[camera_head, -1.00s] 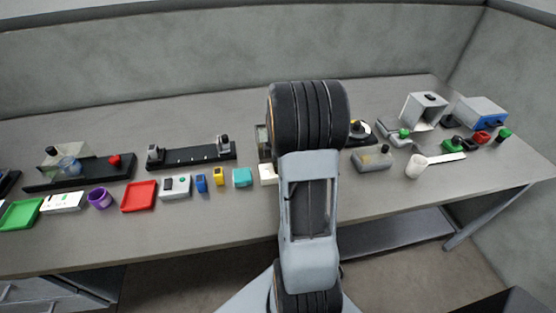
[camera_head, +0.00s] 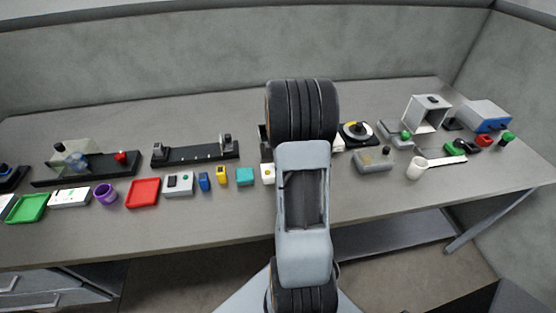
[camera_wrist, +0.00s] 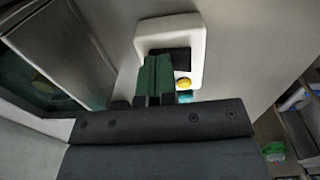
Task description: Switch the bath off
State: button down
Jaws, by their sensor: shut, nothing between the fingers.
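In the wrist view a white control box (camera_wrist: 197,50) with a dark recessed panel (camera_wrist: 180,58) and a yellow button (camera_wrist: 183,84) stands beyond my gripper. My gripper (camera_wrist: 158,62) is shut and empty, its green fingers together, overlapping the box's dark panel in the picture. I cannot tell whether they touch it. A metal-walled open unit with a dark inside (camera_wrist: 35,70), perhaps the bath, lies at the left. In the head view a small white box with a yellow spot (camera_head: 268,173) shows beside my arm, which hides my gripper and much behind it.
On the bench, a teal block (camera_head: 244,176), a yellow block (camera_head: 221,174) and a red tray (camera_head: 143,192) lie left of my arm. A dark round device (camera_head: 357,132) and a grey box (camera_head: 374,161) stand to the right. The bench's back strip is mostly clear.

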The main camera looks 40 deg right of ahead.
jog(key=shift+s+a+f, duration=0.35)
jog(key=shift+s+f, duration=0.05)
jog(key=shift+s, duration=0.05)
jog(key=shift+s+a+r, duration=0.1)
jog(key=shift+s+a, duration=0.1)
jog(key=shift+s, duration=0.15)
notch_tip(320, 180, up, 15)
jog(key=p, duration=0.2)
jog(key=shift+f, duration=0.2)
dwell(0.7)
